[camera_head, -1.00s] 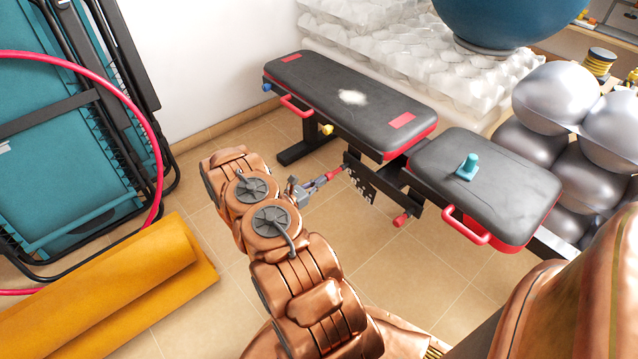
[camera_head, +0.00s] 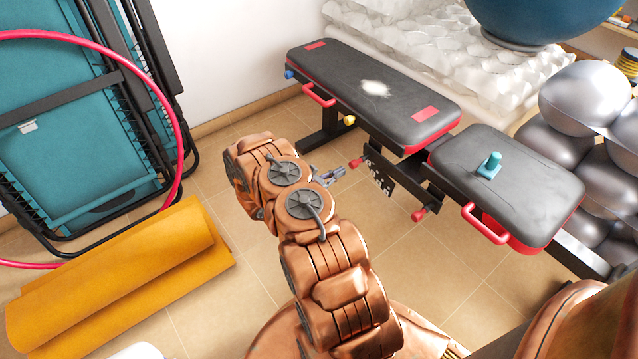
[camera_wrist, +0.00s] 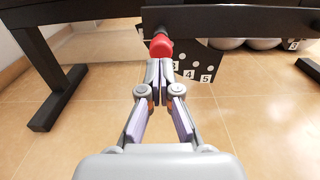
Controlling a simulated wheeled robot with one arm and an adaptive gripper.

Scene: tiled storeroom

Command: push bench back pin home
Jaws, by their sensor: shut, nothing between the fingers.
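The bench (camera_head: 455,150) has black pads, red trim and a dark frame. A red pin knob (camera_head: 356,162) sticks out beside its numbered plate (camera_head: 381,176). In the wrist view the red knob (camera_wrist: 161,46) is straight ahead, just beyond my fingertips, with the plate (camera_wrist: 198,67) behind it showing dots and numbers. My gripper (camera_head: 340,172) is shut and empty, pointing at the knob; it also shows in the wrist view (camera_wrist: 160,68). Tip and knob are very close; I cannot tell whether they touch. The pin's shaft is mostly hidden.
Another red knob (camera_head: 418,215) and a yellow knob (camera_head: 349,120) sit on the bench frame. A rolled yellow mat (camera_head: 120,275) and a pink hoop (camera_head: 178,130) are at left. Tiled floor before the bench is clear.

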